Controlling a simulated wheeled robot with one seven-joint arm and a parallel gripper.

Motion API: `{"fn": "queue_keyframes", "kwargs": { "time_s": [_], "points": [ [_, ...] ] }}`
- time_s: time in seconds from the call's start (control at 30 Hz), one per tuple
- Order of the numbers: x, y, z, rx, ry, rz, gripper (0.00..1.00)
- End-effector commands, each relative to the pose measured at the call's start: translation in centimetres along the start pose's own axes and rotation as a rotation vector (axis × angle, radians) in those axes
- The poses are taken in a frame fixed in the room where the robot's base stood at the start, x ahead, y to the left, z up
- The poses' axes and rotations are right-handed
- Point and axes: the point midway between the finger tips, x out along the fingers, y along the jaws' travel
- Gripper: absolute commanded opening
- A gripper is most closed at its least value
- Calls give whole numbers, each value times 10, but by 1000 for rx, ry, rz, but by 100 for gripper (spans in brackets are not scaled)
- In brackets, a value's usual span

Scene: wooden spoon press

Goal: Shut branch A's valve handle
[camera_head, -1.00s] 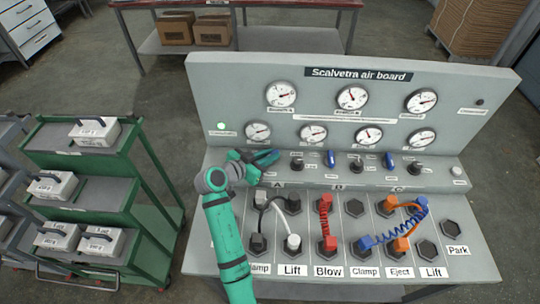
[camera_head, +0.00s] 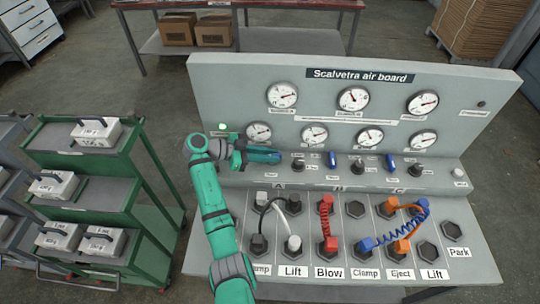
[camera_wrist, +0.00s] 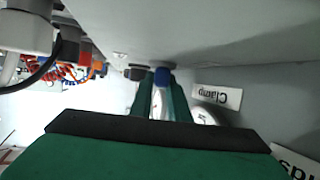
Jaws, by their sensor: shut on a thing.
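My gripper (camera_head: 276,157) lies level along the board's ledge in the head view, pointing right at branch A. Its fingers are shut on a blue handle, which shows between the fingertips in the wrist view (camera_wrist: 162,76). In the head view my gripper hides branch A's valve handle, so its angle cannot be told there. The blue handles of branch B (camera_head: 331,159) and branch C (camera_head: 390,162) stand upright, apart from my gripper.
A black knob (camera_head: 297,164) stands just right of my gripper. Gauges (camera_head: 259,132) rise behind. Below, black and white (camera_head: 293,243), red (camera_head: 326,222) and orange-blue (camera_head: 402,231) hoses join sockets. A green cart (camera_head: 130,190) stands left.

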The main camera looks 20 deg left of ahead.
Motion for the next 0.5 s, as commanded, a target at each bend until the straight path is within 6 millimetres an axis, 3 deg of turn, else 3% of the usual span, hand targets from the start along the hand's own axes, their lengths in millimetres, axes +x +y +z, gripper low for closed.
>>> {"fn": "queue_keyframes", "kwargs": {
  "time_s": [0.4, 0.43, 0.5],
  "points": [
    [1, 1, 2, 0, -3, 9, 0],
    [1, 1, 2, 0, -3, 9, 18],
    [1, 1, 2, 0, -3, 8, 34]
  ]
}}
